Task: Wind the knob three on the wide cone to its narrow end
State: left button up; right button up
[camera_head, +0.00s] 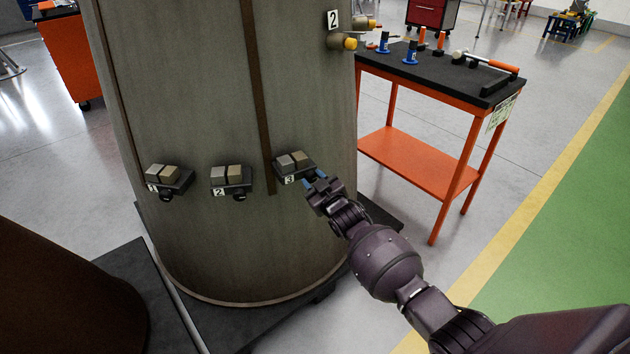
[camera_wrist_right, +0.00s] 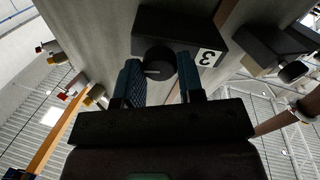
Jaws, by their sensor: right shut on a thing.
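The wide cone (camera_head: 210,90) is a large grey-brown tapered body standing on a dark base. Low on its side is a dark box labelled 3 (camera_head: 290,165), with two blocks on top; the label shows upside down in the right wrist view. Knob three (camera_wrist_right: 158,62) is round and black with a pale mark on its face, under the box. My right gripper (camera_head: 316,182) has its blue fingers on either side of the knob, shut on it; in the head view it hides the knob. My left gripper is not in view.
Similar boxes labelled 1 (camera_head: 170,180) and 2 (camera_head: 231,180) sit left along the cone. A brown rounded body (camera_head: 60,290) stands at lower left. An orange bench (camera_head: 440,75) with tools is behind my right arm. A yellow-capped fitting (camera_head: 345,41) sticks out higher up.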

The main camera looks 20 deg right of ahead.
jog(key=shift+m, duration=0.7)
jog(key=o, duration=0.8)
jog(key=shift+o, duration=0.6)
jog(key=shift+s+d+r+p, duration=0.1)
jog(key=shift+s+p, duration=0.2)
jog(key=shift+s, duration=0.25)
jog(key=s+d+p, duration=0.1)
jog(key=s+p, duration=0.1)
jog(key=s, duration=0.7)
jog(key=shift+s+d, duration=0.25)
jog(key=shift+s, duration=0.05)
